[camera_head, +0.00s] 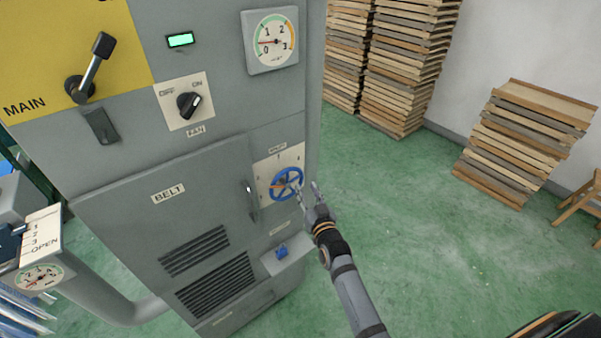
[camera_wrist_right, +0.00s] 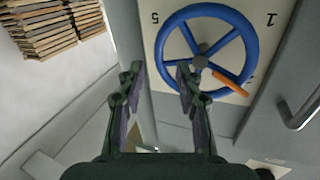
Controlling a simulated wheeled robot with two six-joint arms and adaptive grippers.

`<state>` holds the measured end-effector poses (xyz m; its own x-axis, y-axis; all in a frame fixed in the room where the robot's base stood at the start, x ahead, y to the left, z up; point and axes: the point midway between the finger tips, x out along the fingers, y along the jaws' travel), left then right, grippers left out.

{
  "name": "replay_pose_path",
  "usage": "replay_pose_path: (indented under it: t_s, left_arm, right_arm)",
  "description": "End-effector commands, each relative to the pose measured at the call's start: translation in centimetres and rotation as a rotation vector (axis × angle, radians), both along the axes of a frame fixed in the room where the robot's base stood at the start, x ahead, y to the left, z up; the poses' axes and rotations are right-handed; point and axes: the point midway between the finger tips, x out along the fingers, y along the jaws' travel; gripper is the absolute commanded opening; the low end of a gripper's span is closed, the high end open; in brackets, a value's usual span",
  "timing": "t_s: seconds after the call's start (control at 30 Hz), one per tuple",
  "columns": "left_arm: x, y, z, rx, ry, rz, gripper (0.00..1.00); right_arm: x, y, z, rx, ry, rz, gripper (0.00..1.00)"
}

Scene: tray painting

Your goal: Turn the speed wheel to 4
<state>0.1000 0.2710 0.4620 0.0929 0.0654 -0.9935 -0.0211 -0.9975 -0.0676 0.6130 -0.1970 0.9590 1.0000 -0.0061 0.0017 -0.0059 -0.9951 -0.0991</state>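The speed wheel (camera_head: 286,183) is blue and spoked, on a pale plate (camera_head: 263,169) at the right of the grey cabinet front. In the right wrist view the wheel (camera_wrist_right: 201,62) has an orange part (camera_wrist_right: 232,83) at its lower right. A 5 and a 1 show on the plate; other marks are hidden or too small to read. My right gripper (camera_head: 306,189) is open and empty. One finger overlaps the wheel's edge in view; the other is outside it, as the wrist view of the gripper (camera_wrist_right: 160,74) shows. Contact cannot be told. My left gripper is not in view.
The cabinet also carries a MAIN lever (camera_head: 92,66), a FAN knob (camera_head: 189,104), a round gauge (camera_head: 272,42) and a door handle (camera_head: 251,200) left of the wheel. Stacked boards (camera_head: 524,140) stand at the right. Green floor (camera_head: 420,230) is clear right of the cabinet.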

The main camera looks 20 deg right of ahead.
Motion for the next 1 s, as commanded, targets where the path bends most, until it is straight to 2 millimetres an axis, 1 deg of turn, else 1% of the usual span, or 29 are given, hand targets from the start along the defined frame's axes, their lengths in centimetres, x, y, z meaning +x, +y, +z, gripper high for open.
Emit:
replay_pose_path:
  t_s: [0.03,0.07,0.2,0.3,0.43,0.7,0.93,0.97,1.0]
  left_arm:
    - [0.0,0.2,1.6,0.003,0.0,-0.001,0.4]
    - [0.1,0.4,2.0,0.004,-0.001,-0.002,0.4]
    - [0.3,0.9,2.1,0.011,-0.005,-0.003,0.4]
    - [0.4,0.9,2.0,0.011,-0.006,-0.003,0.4]
    - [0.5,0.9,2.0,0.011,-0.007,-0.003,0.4]
    - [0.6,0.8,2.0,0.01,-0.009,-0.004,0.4]
    - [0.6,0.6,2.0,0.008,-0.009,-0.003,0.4]
    - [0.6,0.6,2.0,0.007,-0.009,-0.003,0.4]
    - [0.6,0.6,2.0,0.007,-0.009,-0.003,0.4]
  right_arm:
    - [0.9,0.0,0.9,-0.001,0.0,0.0,0.35]
    - [1.4,-0.1,0.9,-0.002,0.001,0.0,0.35]
    - [4.1,-0.1,0.4,-0.001,0.0,-0.001,0.35]
    - [5.5,-0.1,0.1,0.0,-0.001,-0.001,0.35]
    - [6.4,-0.1,0.0,0.0,0.001,-0.001,0.35]
    - [6.5,-0.1,0.0,-0.001,0.001,-0.001,0.35]
    - [6.5,-0.1,0.0,-0.001,0.001,-0.001,0.04]
    - [6.5,-0.1,0.0,-0.001,0.001,-0.001,0.0]
    - [6.5,-0.1,0.0,-0.001,0.001,-0.001,0.0]
